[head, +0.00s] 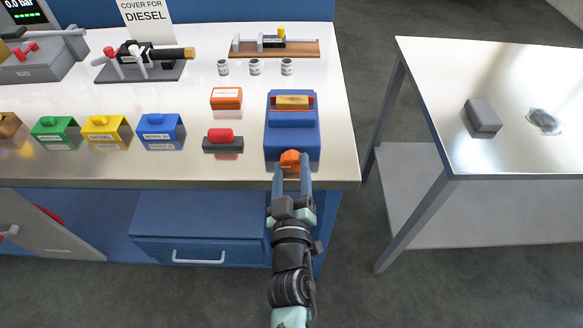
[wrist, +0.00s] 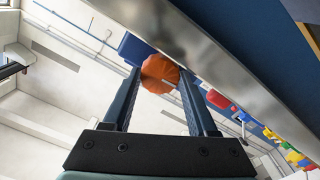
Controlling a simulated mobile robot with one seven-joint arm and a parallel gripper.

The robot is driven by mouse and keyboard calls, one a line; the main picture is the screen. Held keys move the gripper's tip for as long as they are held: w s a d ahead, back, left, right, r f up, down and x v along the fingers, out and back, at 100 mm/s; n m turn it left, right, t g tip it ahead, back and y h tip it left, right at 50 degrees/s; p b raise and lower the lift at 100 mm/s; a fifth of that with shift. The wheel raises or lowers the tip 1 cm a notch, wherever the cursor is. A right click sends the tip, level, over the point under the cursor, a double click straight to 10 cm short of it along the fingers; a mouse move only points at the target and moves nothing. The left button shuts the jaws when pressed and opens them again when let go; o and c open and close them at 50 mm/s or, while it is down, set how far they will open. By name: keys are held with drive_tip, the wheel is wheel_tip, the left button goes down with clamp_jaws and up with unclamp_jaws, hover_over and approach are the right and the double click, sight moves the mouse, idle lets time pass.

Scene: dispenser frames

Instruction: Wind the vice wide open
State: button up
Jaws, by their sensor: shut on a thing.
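The blue vice (head: 292,140) stands at the front right corner of the steel-topped bench. A yellow-brown block (head: 292,101) sits between its jaws. An orange knob (head: 290,158) is at the vice's front end, near the bench's front edge. My gripper (head: 291,166) reaches up from the front, with its two fingers on either side of the knob, shut on it. In the wrist view the orange knob (wrist: 159,74) shows between the fingertips, with part of the blue vice (wrist: 135,48) behind it. The far sides of the knob are hidden by the fingers.
Left of the vice are a red-and-black item (head: 222,140) and an orange box (head: 226,98). Blue, yellow and green covers stand further left. Three small cups (head: 255,67) are behind. A separate steel table (head: 520,150) stands right, across a floor gap.

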drive_tip(key=o, duration=1.4)
drive_tip(key=s+b, duration=0.2)
drive_tip(key=s, duration=1.1)
